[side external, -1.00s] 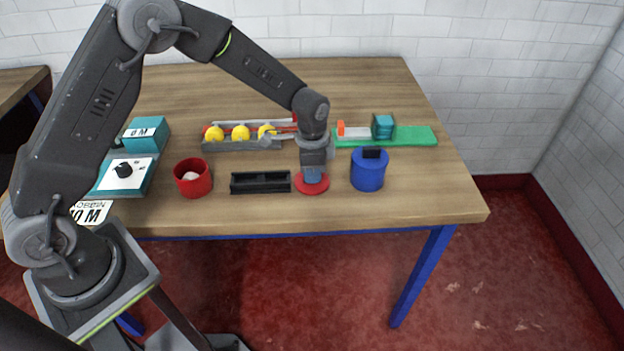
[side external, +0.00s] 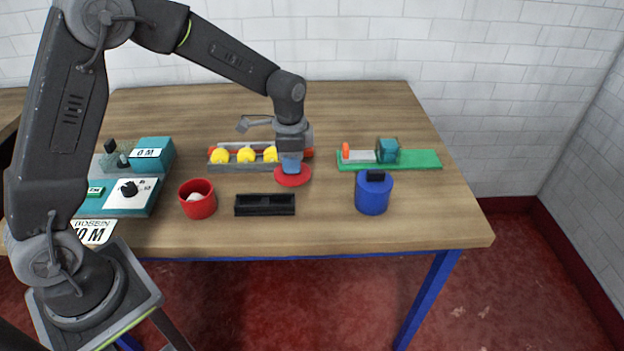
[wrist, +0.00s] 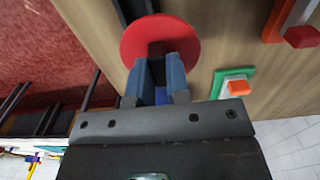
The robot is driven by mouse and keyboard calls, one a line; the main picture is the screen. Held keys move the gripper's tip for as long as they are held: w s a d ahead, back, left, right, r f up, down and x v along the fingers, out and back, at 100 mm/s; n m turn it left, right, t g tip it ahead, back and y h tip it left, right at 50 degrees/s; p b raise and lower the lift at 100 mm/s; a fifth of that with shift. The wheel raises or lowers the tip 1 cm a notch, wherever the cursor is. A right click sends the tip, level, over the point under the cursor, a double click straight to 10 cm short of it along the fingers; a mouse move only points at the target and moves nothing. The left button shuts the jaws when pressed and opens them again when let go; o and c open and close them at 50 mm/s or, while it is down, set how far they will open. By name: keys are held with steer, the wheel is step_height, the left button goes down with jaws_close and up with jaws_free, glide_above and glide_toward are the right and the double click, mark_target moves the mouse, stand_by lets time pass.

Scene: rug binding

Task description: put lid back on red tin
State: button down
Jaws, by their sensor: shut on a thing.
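The red tin (side external: 197,199) stands open on the table at the left, with something whitish inside. The round red lid (side external: 293,179) is in my gripper (side external: 291,168), which is shut on it. The lid is held flat, to the right of the tin and behind the black tray, and looks raised above the table. In the wrist view the blue fingers of my gripper (wrist: 162,80) close on the dark knob of the red lid (wrist: 182,37).
A black slotted tray (side external: 265,206) lies between the red tin and a lidded blue tin (side external: 373,195). Behind are a rack with yellow balls (side external: 246,156) and a green board (side external: 420,159). A teal device (side external: 120,195) stands left of the red tin.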

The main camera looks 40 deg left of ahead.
steer(key=s+a+r+n, duration=0.2)
steer(key=s+a+n, duration=0.1)
steer(key=s+a, duration=0.5)
steer(key=s+a+r+n, duration=0.3)
steer(key=s+a, duration=0.3)
steer(key=s, duration=0.4)
steer(key=shift+w+d+f, duration=0.1)
steer(key=shift+w+f, duration=0.05)
steer(key=shift+f, duration=1.4)
steer(key=shift+w+f, duration=0.15)
steer(key=shift+f, duration=1.35)
steer(key=shift+f, duration=0.2)
steer(key=c, duration=0.5)
jaws_free()
steer(key=shift+c, duration=0.2)
steer(key=shift+r, duration=0.1)
step_height(320, 180, up, 7)
